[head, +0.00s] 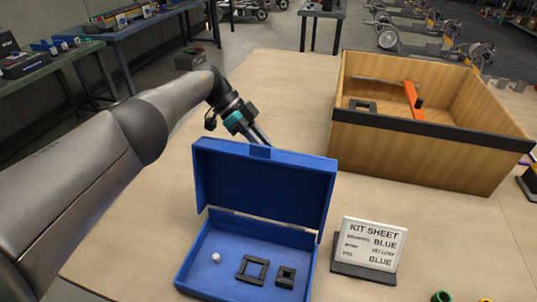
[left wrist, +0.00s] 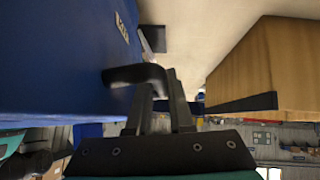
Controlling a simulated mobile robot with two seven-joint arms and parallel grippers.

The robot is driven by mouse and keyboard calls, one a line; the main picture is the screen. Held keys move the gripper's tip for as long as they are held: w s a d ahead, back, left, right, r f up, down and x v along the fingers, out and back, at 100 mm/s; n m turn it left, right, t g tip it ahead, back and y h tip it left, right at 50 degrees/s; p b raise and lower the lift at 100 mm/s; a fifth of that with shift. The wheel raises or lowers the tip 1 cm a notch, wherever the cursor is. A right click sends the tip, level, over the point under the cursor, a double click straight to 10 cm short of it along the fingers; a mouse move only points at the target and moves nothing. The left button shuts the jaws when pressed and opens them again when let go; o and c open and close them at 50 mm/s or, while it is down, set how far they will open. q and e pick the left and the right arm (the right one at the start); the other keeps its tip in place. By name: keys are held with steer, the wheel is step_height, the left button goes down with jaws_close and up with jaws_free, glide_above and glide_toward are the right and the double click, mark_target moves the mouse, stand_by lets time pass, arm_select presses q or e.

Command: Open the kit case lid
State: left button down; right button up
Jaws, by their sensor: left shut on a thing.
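The blue kit case (head: 190,272) sits on the table with its lid (head: 262,185) standing raised, roughly upright at the back, and its inside showing. My left gripper (head: 260,138) is behind the lid's upper edge, its fingertips partly hidden by the lid. In the left wrist view the gripper (left wrist: 160,92) is shut on the black handle (left wrist: 135,75) on the blue lid (left wrist: 55,60). Inside the case are a small white piece (head: 216,258), a black square frame (head: 252,270) and a smaller black block with a square hole (head: 286,277). My right gripper is not in view.
A wooden crate (head: 425,150) with a black rim band stands at the back right, holding an orange-handled tool (head: 411,95) and a black piece (head: 362,105). It also shows in the left wrist view (left wrist: 265,65). A kit sheet sign (head: 370,243) stands right of the case.

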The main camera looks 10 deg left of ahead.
arm_select(q)
steer(key=shift+r, duration=0.1)
steer(key=c, duration=0.8)
jaws_free()
step_height(320, 180, up, 6)
steer(key=p, duration=0.3)
steer(key=shift+r+p, duration=0.15)
steer(key=shift+p, duration=0.15)
step_height(320, 180, up, 14)
steer(key=p, duration=0.1)
steer(key=shift+f, duration=0.2)
